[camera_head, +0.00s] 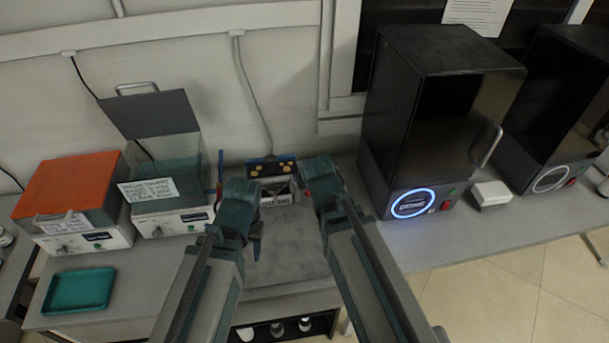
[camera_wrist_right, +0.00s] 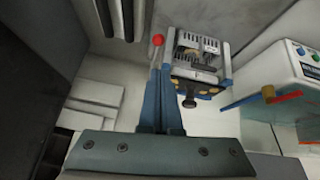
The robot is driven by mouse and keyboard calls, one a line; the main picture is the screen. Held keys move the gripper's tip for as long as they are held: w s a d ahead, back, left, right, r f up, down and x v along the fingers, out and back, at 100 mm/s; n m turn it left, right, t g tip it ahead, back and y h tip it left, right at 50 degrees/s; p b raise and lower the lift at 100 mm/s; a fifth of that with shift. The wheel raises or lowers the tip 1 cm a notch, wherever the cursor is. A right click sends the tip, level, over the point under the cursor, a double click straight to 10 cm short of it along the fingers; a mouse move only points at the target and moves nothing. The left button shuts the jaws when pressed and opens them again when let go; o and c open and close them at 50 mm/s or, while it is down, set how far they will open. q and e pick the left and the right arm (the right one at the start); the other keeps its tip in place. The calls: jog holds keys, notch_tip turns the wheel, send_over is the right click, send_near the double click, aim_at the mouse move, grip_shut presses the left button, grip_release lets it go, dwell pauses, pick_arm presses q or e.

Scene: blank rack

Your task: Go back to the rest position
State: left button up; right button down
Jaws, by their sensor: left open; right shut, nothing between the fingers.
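My left gripper (camera_head: 257,243) hangs over the front of the middle worktop in the head view, below its teal wrist. It is open and I see nothing held in it. My right wrist shows in the head view beside the small blue and metal device, but its fingers are hidden there. In the right wrist view my right gripper (camera_wrist_right: 158,85) is shut, with its blue fingers together and nothing between them. It points toward the device, and I cannot tell whether it touches it.
The blue and metal device (camera_head: 271,169) stands at the back of the worktop, with a red knob (camera_wrist_right: 158,40). An open-lidded machine (camera_head: 170,221), an orange-topped machine (camera_head: 70,185) and a teal tray (camera_head: 78,290) are left. A black cabinet (camera_head: 425,65) with a lit blue ring stands right.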

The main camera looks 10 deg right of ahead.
pick_arm(q)
jog(key=shift+s+a+r, duration=0.15)
jog(key=shift+r, duration=0.45)
pick_arm(e)
jog(key=shift+s+r, duration=0.6)
jog(key=shift+s, duration=0.2)
jog(key=s+a+f+n+g, duration=0.1)
jog(key=s+a+f+g, duration=0.1)
jog(key=s, duration=0.5)
jog(key=s+a+f+n+g, duration=0.1)
jog(key=s+a+f+g, duration=0.1)
jog(key=s+a+g, duration=0.3)
jog(key=s, duration=0.3)
jog(key=shift+s+a+h, duration=0.15)
jog(key=shift+a+h, duration=0.05)
jog(key=shift+h, duration=0.2)
